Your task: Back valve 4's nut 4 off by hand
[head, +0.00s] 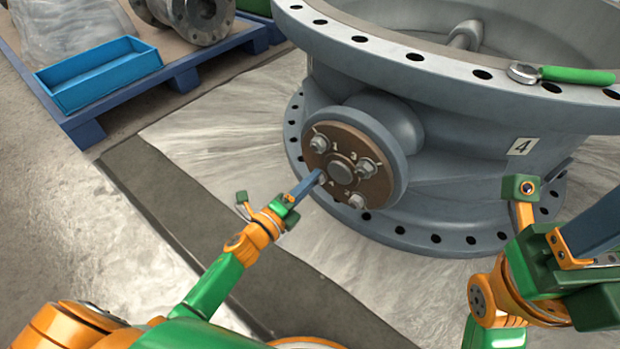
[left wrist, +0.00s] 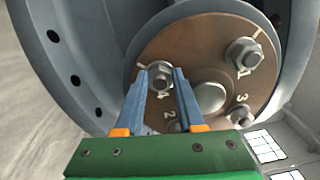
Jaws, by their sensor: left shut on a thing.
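Valve 4 (head: 440,150) is a large grey body with a "4" label. Its brown round plate (head: 372,190) carries nuts beside the numbers 1 to 4 around a central boss. Nut 4 (left wrist: 160,78) sits on its stud at the plate's edge, beside the number 4. My left gripper (head: 318,177) reaches the plate's lower left in the head view. In the left wrist view its blue-grey fingertips (left wrist: 161,73) are shut on nut 4, one on each side. My right gripper (head: 590,232) is partly in view at the right, away from the plate; its fingertips are not clear.
A wrench with a green handle (head: 578,75) lies on the valve's top flange. A blue pallet (head: 100,122) at the upper left bears a blue open bin (head: 98,75) and a metal flanged part (head: 195,18). The floor left of the valve is clear.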

